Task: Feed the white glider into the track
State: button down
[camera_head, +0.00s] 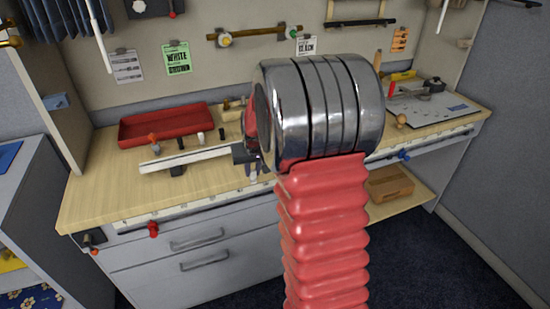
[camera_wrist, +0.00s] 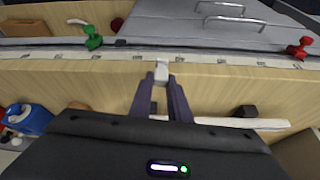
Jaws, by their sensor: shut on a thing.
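In the wrist view my gripper (camera_wrist: 162,82) has its two dark fingers closed on a small white block, the white glider (camera_wrist: 162,70). The glider sticks out past the fingertips, over the wooden top near its front edge. A long white bar, likely the track (camera_wrist: 240,123), lies across the wooden top behind the fingers, partly hidden by them and my wrist. The white bar also shows in the head view (camera_head: 188,158), left of my arm. In the head view my arm hides the glider and fingertips. I cannot tell whether the glider touches the surface.
A red tray (camera_head: 165,124) lies at the back left of the wooden bench (camera_head: 90,204). A ruled strip runs along the front edge, with a red clamp (camera_head: 153,229), a green clamp (camera_wrist: 93,40) and a blue clamp (camera_head: 404,156). A grey board (camera_head: 432,106) lies at right.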

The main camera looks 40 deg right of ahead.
jog(key=a+f+n+y, duration=0.1)
jog(key=a+n, duration=0.3)
jog(key=a, duration=2)
jog(key=shift+a+f+n+y, duration=0.25)
jog(key=shift+f+n+y, duration=0.1)
jog(key=shift+n+y, duration=0.05)
jog(key=shift+w, duration=0.1)
